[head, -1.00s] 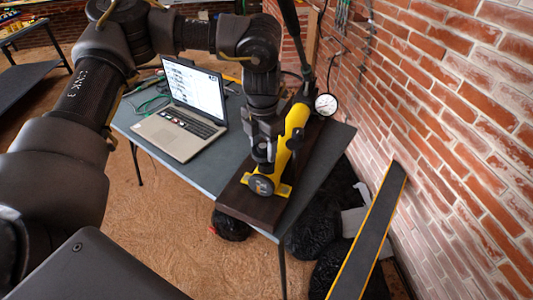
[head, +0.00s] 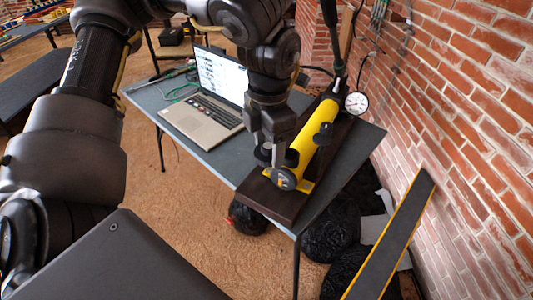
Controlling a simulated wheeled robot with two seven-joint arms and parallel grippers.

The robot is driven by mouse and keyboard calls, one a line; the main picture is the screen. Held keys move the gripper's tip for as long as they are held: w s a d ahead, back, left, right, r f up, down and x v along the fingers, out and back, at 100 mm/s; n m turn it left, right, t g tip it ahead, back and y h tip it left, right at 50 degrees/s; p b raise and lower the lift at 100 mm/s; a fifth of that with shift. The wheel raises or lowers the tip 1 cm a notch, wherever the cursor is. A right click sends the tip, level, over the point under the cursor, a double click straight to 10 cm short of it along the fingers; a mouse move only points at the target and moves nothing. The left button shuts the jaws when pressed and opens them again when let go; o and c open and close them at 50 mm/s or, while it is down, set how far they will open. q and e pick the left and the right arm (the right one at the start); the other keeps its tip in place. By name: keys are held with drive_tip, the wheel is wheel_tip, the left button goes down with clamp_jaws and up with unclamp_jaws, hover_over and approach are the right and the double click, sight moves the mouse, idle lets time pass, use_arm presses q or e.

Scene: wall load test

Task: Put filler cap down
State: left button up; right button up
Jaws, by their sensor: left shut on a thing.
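The yellow hand pump (head: 311,142) lies on a dark wooden board (head: 262,199) on the grey table. A dark knob (head: 323,134) stands out from its side. My left gripper (head: 277,157) points down at the near end of the pump, just left of the yellow barrel. It is shut on a small dark piece that I take for the filler cap, mostly hidden by the fingers. I cannot tell whether the piece touches the board or the pump. My right gripper does not show.
An open laptop (head: 203,118) with cables stands left of the pump on the table (head: 228,160). A pressure gauge (head: 356,103) rises at the pump's far end. A brick wall (head: 470,110) bounds the right. Black bags (head: 332,236) and a yellow-edged plank (head: 396,238) are below.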

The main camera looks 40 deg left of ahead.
use_arm(q)
drive_tip(key=shift+d+f+m, duration=0.1)
drive_tip(key=shift+f+m, duration=0.3)
drive_tip(key=shift+m, duration=0.4)
wheel_tip(320, 180, down, 13)
drive_tip(key=s+d+m, duration=0.1)
drive_tip(key=d+m, duration=0.1)
drive_tip(key=m, duration=2.7)
